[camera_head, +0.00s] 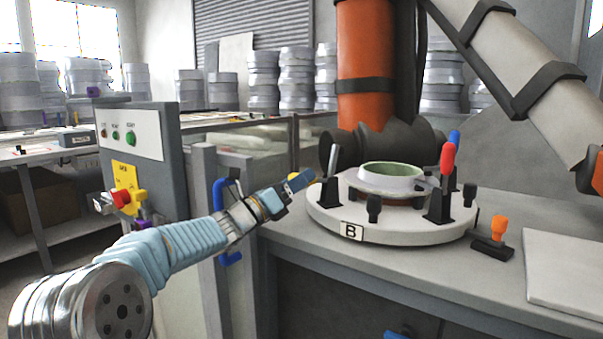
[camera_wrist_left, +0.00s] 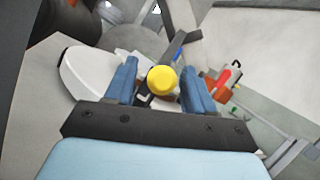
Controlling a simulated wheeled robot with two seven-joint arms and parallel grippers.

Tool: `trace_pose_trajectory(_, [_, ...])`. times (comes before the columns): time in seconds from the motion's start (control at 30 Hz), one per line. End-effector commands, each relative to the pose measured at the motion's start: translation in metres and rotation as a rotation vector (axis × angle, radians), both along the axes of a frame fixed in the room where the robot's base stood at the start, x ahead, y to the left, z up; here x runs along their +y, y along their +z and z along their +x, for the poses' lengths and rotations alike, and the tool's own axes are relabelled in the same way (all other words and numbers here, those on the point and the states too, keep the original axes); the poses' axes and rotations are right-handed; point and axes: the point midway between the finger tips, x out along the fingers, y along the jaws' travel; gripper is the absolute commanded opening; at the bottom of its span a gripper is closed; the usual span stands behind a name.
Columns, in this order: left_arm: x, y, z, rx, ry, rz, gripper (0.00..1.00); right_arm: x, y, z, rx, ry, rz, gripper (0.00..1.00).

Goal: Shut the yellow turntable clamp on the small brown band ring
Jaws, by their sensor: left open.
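The white turntable (camera_head: 330,215) marked B stands on the grey bench. A pale ring (camera_head: 392,184) with a green inside sits on it, with brown showing beneath. At its left edge a clamp (camera_head: 331,190) has its grey arm standing up, off the ring. My left gripper (camera_head: 298,181) is open beside this clamp, its blue fingers left of the turntable. In the left wrist view a round yellow handle end (camera_wrist_left: 162,80) shows between the open fingers (camera_wrist_left: 155,88). I cannot tell whether they touch it. In the head view the yellow handle is hidden. My right gripper is not in view.
Red (camera_head: 448,158) and blue (camera_head: 454,138) clamp handles stand upright at the turntable's right side. An orange-handled block (camera_head: 493,238) and a pale board (camera_head: 570,270) are on the bench to the right. A large orange robot arm (camera_head: 365,60) stands behind the turntable.

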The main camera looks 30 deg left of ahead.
Motion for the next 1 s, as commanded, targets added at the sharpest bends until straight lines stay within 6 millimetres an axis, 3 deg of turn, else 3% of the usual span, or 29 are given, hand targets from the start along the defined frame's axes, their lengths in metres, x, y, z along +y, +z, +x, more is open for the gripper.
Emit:
trace_pose_trajectory(0.13, [-0.0034,0.0038,0.0096,0.001,0.001,-0.001,0.54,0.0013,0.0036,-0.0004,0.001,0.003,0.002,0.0])
trace_pose_trajectory(0.43, [-0.0042,0.0038,0.0109,0.001,0.001,-0.001,0.52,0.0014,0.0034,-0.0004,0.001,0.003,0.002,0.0])
trace_pose_trajectory(0.77, [-0.0041,0.0038,0.0107,0.001,0.0,-0.002,0.02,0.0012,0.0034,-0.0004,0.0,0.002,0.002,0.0])
trace_pose_trajectory(1.0, [-0.0042,0.004,0.0107,0.002,0.001,-0.001,0.0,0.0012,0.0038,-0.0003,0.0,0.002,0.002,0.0])
